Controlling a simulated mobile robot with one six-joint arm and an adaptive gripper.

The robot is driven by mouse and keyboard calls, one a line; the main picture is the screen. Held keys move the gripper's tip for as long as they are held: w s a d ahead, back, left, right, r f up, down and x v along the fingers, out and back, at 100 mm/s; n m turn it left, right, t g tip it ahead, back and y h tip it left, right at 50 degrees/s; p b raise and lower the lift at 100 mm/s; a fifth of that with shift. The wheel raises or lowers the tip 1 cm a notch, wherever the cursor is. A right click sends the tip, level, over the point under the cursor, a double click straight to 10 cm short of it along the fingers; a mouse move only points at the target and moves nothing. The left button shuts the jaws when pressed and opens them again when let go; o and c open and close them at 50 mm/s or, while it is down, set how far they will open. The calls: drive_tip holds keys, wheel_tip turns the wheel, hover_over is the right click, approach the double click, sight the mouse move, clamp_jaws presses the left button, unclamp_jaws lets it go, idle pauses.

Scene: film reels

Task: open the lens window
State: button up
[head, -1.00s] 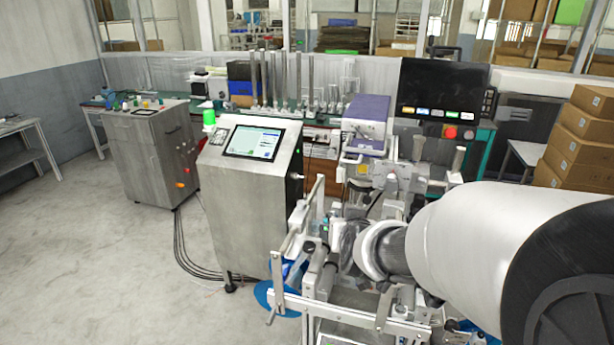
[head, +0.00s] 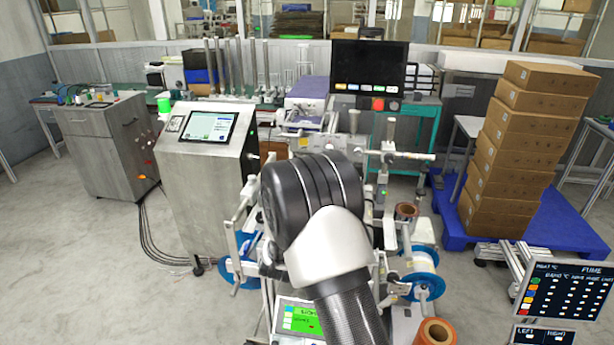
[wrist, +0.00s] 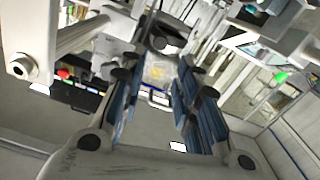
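In the wrist view, my gripper (wrist: 157,80) is open, its two blue-padded fingers well apart with nothing held between them. Beyond the fingertips is a small pale, clear-looking panel (wrist: 158,72) with a yellowish patch; I cannot tell whether it is the lens window. A dark rounded part (wrist: 165,42) sits just above it in the picture. In the head view, my arm covers the middle of the film machine (head: 385,205), so my gripper and the lens window are hidden there.
A steel cabinet with a touchscreen (head: 209,127) stands left of the machine. Blue-flanged reels (head: 424,287) flank the machine. Stacked cartons (head: 520,150) stand on a blue pallet (head: 560,222) at right. A black monitor (head: 368,68) is behind.

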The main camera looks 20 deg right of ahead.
drive_tip(key=b+x, duration=0.1)
drive_tip(key=x, duration=1.1)
drive_tip(key=shift+b, duration=0.35)
clamp_jaws()
drive_tip(key=shift+s, duration=0.1)
